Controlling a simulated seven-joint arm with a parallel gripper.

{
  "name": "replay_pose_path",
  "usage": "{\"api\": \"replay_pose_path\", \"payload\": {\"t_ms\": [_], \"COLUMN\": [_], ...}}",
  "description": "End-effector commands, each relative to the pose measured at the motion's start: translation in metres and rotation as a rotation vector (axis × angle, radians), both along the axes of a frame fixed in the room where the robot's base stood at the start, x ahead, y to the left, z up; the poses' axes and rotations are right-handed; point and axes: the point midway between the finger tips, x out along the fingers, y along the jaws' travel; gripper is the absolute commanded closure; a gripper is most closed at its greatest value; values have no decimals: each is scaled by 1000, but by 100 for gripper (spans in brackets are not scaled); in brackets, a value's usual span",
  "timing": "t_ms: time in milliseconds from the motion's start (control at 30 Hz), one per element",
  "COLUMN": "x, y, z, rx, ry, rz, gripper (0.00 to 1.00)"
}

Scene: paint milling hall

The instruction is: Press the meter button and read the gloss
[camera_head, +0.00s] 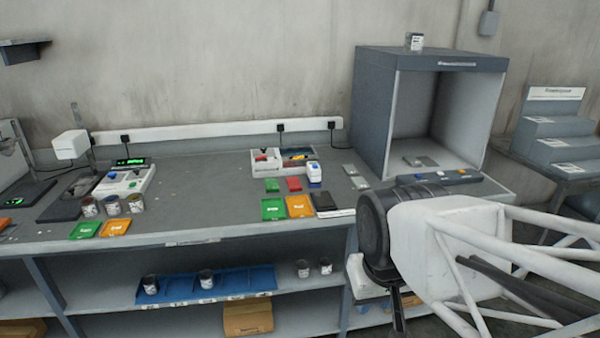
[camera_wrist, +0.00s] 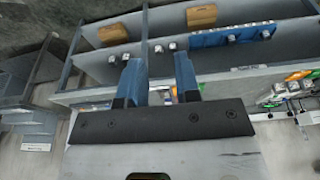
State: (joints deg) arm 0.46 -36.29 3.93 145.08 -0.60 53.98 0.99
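A small white and blue device (camera_head: 314,173), which looks like the meter, stands on the bench right of centre in the head view. A blue spot on its front may be the button; its display cannot be read. A red card (camera_head: 293,184) and a green card (camera_head: 271,185) lie left of it.
A grey light booth (camera_head: 373,105) stands at the back right, with buttons along its front edge. Cans (camera_head: 112,205) and a scale-like instrument (camera_head: 124,181) stand left. The bench middle is mostly clear.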

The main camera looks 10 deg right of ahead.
Motion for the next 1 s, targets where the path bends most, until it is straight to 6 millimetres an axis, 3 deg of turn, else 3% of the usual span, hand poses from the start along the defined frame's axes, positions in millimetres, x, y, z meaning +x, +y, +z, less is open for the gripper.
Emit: {"api": "replay_pose_path", "payload": {"t_ms": [33,200,1000], "x": [0,0,0], "y": [0,0,0], "z": [0,0,0], "rx": [0,0,0], "ry": [0,0,0], "rz": [0,0,0], "gripper": [78,100,100]}}
